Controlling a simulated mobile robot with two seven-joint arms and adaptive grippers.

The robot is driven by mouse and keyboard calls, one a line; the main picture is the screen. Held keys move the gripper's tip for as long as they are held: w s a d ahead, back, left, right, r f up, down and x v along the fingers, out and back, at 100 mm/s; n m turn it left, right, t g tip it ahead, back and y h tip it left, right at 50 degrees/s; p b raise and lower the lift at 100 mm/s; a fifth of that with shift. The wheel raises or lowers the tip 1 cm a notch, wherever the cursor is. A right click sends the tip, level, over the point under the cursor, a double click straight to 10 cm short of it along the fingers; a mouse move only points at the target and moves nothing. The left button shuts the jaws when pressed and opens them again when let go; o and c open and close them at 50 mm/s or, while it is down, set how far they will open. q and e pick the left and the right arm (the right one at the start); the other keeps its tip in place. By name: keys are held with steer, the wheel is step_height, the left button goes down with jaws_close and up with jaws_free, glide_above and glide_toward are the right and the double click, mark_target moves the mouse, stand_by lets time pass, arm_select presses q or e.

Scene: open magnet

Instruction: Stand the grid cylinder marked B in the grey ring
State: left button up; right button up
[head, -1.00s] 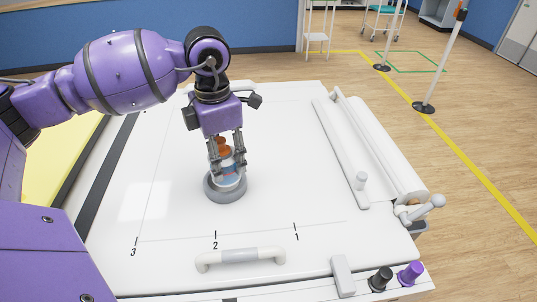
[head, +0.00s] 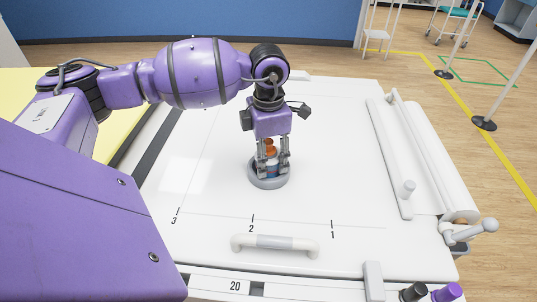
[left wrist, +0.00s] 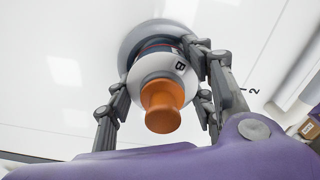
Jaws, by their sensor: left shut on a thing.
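The grid cylinder marked B (left wrist: 165,66) has a white top with a black B, an orange knob and a darker band below. In the head view, the cylinder (head: 270,147) is upright between the fingers of my left gripper (head: 273,168). The left wrist view also shows my left gripper (left wrist: 163,75), shut on the cylinder's sides. The grey ring (head: 269,184) lies on the white table top, around the cylinder's lower end. It also shows behind the cylinder in the left wrist view (left wrist: 130,42). The fingers and ring hide the cylinder's bottom. My right gripper is not in view.
The white table top (head: 340,130) is clear around the ring, with printed marks 1, 2 and 3 near the front. A white handle (head: 275,243) stands at the front. A long rail (head: 388,155) and a paper roll (head: 425,160) lie along the right side.

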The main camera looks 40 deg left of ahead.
arm_select(q)
steer(key=o, duration=1.6)
steer(key=shift+f, duration=0.1)
steer(key=shift+c, duration=0.2)
steer(key=shift+r, duration=0.25)
step_height(320, 180, up, 12)
steer(key=shift+r, duration=0.1)
